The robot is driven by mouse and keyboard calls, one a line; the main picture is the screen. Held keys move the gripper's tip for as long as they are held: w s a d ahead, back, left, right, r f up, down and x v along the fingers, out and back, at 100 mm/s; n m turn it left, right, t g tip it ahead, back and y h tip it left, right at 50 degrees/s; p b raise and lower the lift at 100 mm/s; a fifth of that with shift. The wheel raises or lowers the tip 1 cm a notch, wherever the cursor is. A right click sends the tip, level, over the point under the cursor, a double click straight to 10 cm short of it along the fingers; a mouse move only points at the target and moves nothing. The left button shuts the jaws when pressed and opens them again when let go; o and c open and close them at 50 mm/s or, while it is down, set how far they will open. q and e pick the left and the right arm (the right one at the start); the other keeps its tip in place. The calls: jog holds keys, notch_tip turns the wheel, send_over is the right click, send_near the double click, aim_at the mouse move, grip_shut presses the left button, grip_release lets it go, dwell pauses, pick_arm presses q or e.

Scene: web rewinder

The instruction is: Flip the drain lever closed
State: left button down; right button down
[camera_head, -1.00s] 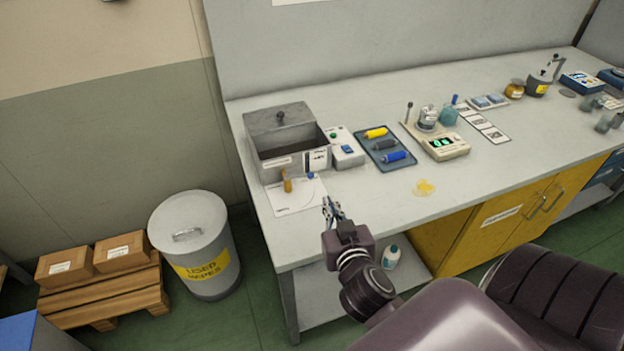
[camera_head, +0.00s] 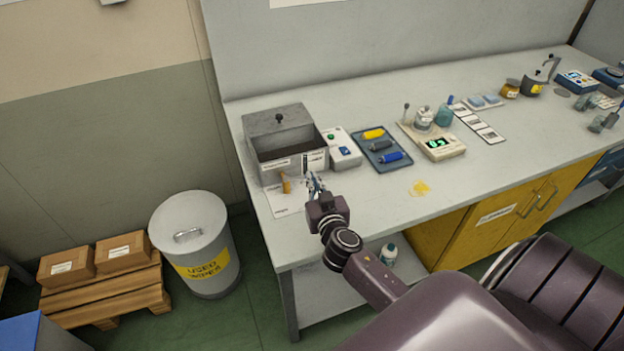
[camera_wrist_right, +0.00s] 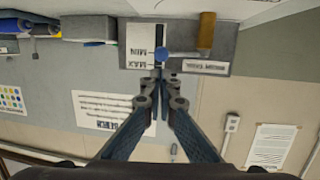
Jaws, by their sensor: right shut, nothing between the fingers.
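A grey metal tank (camera_head: 290,160) with a raised lid stands at the left end of the bench. A brass-coloured spout (camera_head: 286,184) sticks out at its front and also shows in the right wrist view (camera_wrist_right: 206,33). Beside the MIN/MAX label, a blue knob (camera_wrist_right: 162,53), seemingly the drain lever's end, shows in the right wrist view. My right gripper (camera_head: 314,180) is shut and empty in front of the tank's right front corner. Its fingertips (camera_wrist_right: 157,80) appear very close to the knob; I cannot tell whether they touch. In the head view the gripper largely hides the knob.
A white sheet (camera_head: 288,204) lies below the spout. A yellow spill (camera_head: 419,188) lies on otherwise bare bench.

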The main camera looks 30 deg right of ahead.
jog(key=shift+w+d+f, duration=0.1)
jog(key=shift+w+f, duration=0.3)
jog(key=shift+f, duration=0.2)
jog(key=shift+w+d+r+n+t+y+p, duration=0.1)
jog(key=shift+w+d+n+t+y+p, duration=0.15)
jog(key=shift+d+n+y, duration=0.35)
jog(key=shift+w+d+n+t+y+p, duration=0.15)
jog(key=shift+w+d+n+y, duration=0.2)
jog(key=shift+n+y, duration=0.55)
jog(key=shift+w+d+y, duration=0.15)
jog(key=shift+w+y, duration=0.15)
jog(key=shift+w, duration=0.05)
